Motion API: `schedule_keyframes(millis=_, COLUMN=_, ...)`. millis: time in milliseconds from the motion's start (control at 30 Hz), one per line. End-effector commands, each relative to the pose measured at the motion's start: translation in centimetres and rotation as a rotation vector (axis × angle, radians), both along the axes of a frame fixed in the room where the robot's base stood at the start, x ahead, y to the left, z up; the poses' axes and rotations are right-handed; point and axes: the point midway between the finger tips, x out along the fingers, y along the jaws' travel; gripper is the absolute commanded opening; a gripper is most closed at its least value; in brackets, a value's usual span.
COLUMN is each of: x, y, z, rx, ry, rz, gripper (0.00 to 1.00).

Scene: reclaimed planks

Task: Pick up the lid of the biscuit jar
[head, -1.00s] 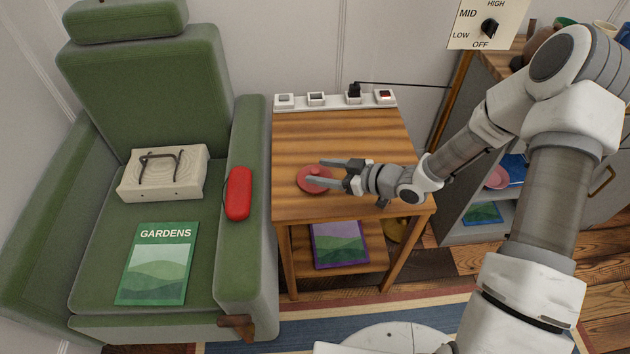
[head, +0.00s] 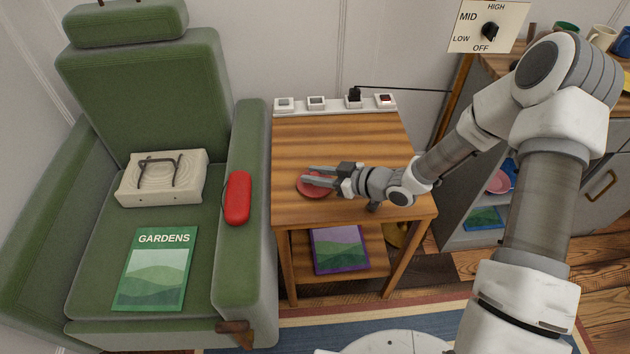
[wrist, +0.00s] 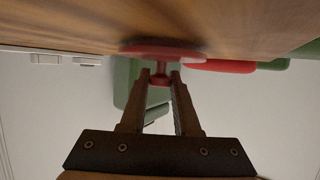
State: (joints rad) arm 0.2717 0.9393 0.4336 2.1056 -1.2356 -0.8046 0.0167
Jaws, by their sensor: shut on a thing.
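The lid is a flat red disc (head: 313,191) at the left part of the small wooden side table (head: 340,135). It also shows in the wrist view (wrist: 190,51), which is upside down, with a short red knob (wrist: 159,80). My gripper (head: 305,173) is level above the disc, fingers pointing left. In the wrist view the fingertips (wrist: 160,76) are shut on the knob from both sides. The disc lies on or very close to the tabletop; I cannot tell which. No jar body is distinguishable.
A socket strip (head: 335,102) with a black plug lines the table's back edge. A green armchair (head: 150,90) stands left, with a red case (head: 237,198) on its armrest. A purple-edged magazine (head: 340,250) lies on the lower shelf. The tabletop's middle is clear.

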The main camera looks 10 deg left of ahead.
Motion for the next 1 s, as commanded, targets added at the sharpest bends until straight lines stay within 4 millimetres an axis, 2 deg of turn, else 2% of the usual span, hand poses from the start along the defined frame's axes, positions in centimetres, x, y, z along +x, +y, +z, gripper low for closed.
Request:
schedule_keyframes(millis=267, x=0.0, y=0.0, z=0.8, rx=0.0, ry=-0.001, rz=-0.001, gripper=0.0)
schedule_keyframes(millis=367, x=0.1, y=0.0, z=2.0, rx=0.0, ry=-0.002, rz=-0.001, gripper=0.0)
schedule_keyframes(millis=533, x=0.1, y=-0.3, z=5.0, rx=-0.001, ry=-0.002, rz=-0.002, gripper=0.0)
schedule_keyframes(millis=800, x=0.8, y=-6.5, z=8.4, rx=-0.001, ry=-0.004, rz=-0.004, gripper=0.0)
schedule_keyframes(millis=1000, x=1.1, y=-9.8, z=10.2, rx=0.0, ry=-0.001, rz=-0.003, gripper=0.0)
